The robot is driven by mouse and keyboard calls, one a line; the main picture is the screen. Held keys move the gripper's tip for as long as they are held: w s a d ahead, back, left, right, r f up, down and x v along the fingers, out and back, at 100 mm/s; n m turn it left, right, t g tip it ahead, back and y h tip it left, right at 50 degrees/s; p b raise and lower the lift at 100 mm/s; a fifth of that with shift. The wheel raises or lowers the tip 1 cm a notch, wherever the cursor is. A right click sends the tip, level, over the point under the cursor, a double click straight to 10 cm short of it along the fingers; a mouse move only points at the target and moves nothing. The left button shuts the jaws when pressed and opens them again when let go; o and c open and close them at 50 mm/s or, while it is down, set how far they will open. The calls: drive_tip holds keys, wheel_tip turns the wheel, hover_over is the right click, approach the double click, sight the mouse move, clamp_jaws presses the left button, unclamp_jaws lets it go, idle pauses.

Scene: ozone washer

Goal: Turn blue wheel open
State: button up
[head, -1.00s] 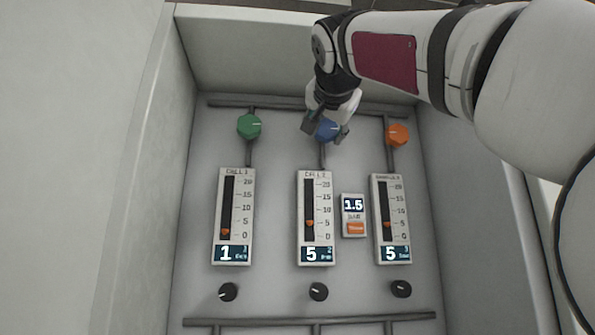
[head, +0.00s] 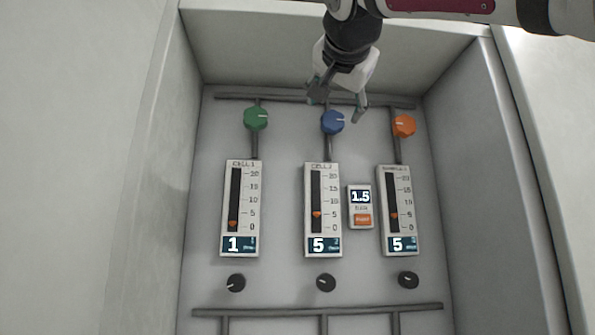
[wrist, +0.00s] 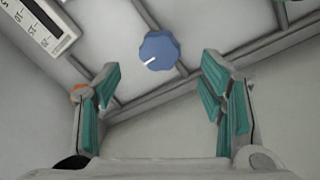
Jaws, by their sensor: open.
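The blue wheel (head: 333,121) sits at the top of the middle column on the grey panel, with a white pointer line towards its right side in the head view. In the wrist view the blue wheel (wrist: 160,50) lies beyond the fingertips, its white line towards the lower left. My gripper (head: 339,106) is open and empty, above and apart from the wheel in the head picture. Its teal-padded fingers (wrist: 163,88) are spread wide in the wrist view, with nothing between them.
A green wheel (head: 256,118) is to the left and an orange wheel (head: 403,126) to the right. Below are gauges such as the middle one (head: 322,210), a 1.5 bar display (head: 360,206) and black knobs (head: 326,282). Pipes cross the panel; box walls enclose it.

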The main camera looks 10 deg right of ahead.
drive_tip(key=s, duration=0.4)
drive_tip(key=shift+s+a, duration=0.4)
drive_tip(key=s+d+f+n+g, duration=0.1)
drive_tip(key=d+f+n+g, duration=0.15)
drive_tip(key=f, duration=1.35)
drive_tip(key=s+d+f+n+g, duration=0.2)
drive_tip(key=f+n+g, duration=0.15)
drive_tip(key=f, duration=1.15)
drive_tip(key=s+f+n+g+y, duration=0.1)
drive_tip(key=s+f, duration=0.3)
drive_tip(key=f, duration=0.5)
drive_tip(key=s+d+f+g+y, duration=0.1)
drive_tip(key=s+f+g, duration=0.2)
drive_tip(key=f, duration=0.6)
drive_tip(key=s+f+n+g, duration=0.1)
drive_tip(key=s+f+g, duration=0.1)
drive_tip(key=s+f, duration=0.3)
wheel_tip(320, 180, down, 4)
drive_tip(key=shift+s+d+f+n+y, duration=0.15)
drive_tip(key=shift+s+d+n+y, duration=0.15)
drive_tip(key=shift+y, duration=0.1)
